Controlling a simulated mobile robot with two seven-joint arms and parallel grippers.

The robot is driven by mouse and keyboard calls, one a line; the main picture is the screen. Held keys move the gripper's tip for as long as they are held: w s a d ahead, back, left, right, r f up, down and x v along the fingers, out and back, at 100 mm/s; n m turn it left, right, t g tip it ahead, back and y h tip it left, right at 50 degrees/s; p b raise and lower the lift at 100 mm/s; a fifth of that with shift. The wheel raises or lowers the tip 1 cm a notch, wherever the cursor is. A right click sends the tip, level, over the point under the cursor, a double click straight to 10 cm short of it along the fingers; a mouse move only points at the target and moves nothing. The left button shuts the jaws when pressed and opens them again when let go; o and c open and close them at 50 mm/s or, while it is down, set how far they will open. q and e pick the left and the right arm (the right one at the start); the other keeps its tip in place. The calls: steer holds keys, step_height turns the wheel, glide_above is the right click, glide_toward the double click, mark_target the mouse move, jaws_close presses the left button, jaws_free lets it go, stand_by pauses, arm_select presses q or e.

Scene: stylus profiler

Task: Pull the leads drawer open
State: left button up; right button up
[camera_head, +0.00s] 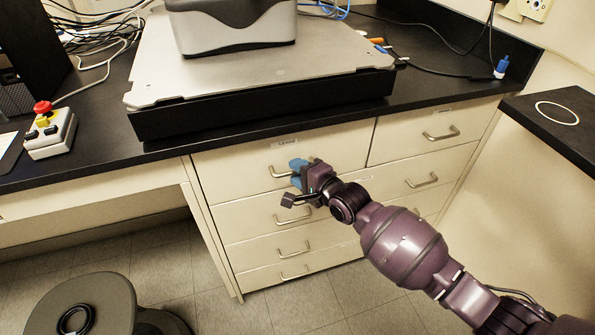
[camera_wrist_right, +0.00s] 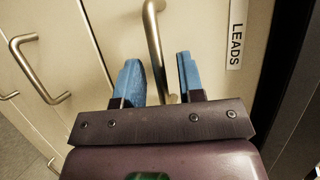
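The leads drawer (camera_head: 340,147) is the top left drawer of the cream cabinet under the bench, and its front sits flush with the cabinet. Its "LEADS" label shows in the right wrist view (camera_wrist_right: 237,32). Its metal bar handle (camera_head: 279,172) is partly hidden by my gripper in the head view. My right gripper (camera_head: 298,172) is at this handle with blue fingers. In the right wrist view the fingers (camera_wrist_right: 156,80) are apart, with the handle (camera_wrist_right: 154,40) running between them, and gaps show on both sides. My left gripper is in neither view.
Other closed drawers with bar handles lie below (camera_head: 293,215) and to the right (camera_head: 440,133). The black bench top (camera_head: 90,150) overhangs them. A round stool (camera_head: 85,305) stands at lower left. A black side counter (camera_head: 560,125) is at right. Floor before the drawers looks clear.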

steer(key=shift+w+a, duration=0.15)
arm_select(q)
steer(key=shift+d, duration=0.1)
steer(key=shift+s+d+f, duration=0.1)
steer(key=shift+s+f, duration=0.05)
arm_select(e)
jaws_close()
